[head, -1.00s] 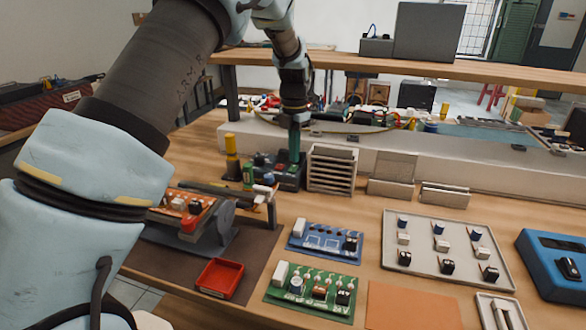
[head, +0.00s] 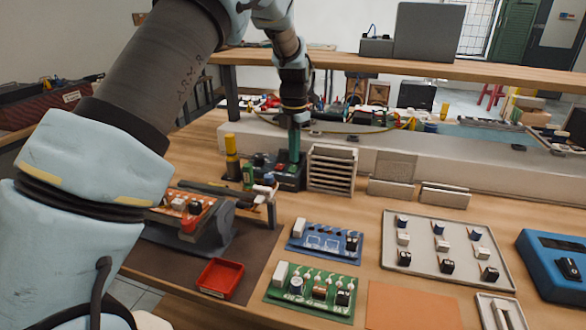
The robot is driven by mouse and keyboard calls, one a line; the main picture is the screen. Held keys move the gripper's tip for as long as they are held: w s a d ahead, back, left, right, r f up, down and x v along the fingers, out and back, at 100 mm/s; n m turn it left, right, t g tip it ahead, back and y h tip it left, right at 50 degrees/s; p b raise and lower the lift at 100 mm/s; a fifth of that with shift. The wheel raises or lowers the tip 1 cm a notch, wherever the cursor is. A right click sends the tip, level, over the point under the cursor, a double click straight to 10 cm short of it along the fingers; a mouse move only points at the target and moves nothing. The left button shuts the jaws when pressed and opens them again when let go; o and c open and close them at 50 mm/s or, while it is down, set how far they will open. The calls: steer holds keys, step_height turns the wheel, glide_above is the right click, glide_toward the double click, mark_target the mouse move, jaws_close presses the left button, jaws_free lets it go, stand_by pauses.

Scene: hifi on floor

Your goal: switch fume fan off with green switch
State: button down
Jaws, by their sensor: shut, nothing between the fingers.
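A dark control box (head: 289,184) stands on the bench near the back, left of a slatted rack. A small red part and other small controls show on its top. I cannot clearly pick out the green switch; it may be hidden behind my gripper. My gripper (head: 294,158) is shut and empty, pointing down, with its tip at or just above the box's top. I cannot tell whether it touches. I cannot identify the fume fan.
The slatted rack (head: 332,168) stands close to the right of my gripper. A yellow-topped bottle (head: 232,158) and a small green container (head: 248,177) are to its left. A blue board (head: 325,243), green board (head: 312,291) and red tray (head: 220,277) lie in front.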

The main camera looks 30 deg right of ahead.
mark_target(294, 166)
steer(key=shift+f+b, duration=0.35)
steer(key=shift+f, duration=0.65)
stand_by(0.8)
steer(key=shift+r, duration=0.1)
step_height(294, 166, up, 7)
steer(key=p, duration=0.6)
stand_by(0.5)
steer(key=a+r+m, duration=0.2)
steer(key=a+m, duration=0.3)
steer(key=a, duration=0.7)
steer(key=a+r+m, duration=0.2)
steer(key=a+m, duration=0.4)
steer(key=a, duration=0.6)
steer(key=s+a+m+t, duration=0.1)
steer(key=s+a+m, duration=1)
steer(key=a, duration=0.5)
steer(key=shift+s+a+f+m+t, duration=0.2)
steer(key=shift+s+m+t, duration=0.1)
steer(key=shift+s, duration=0.9)
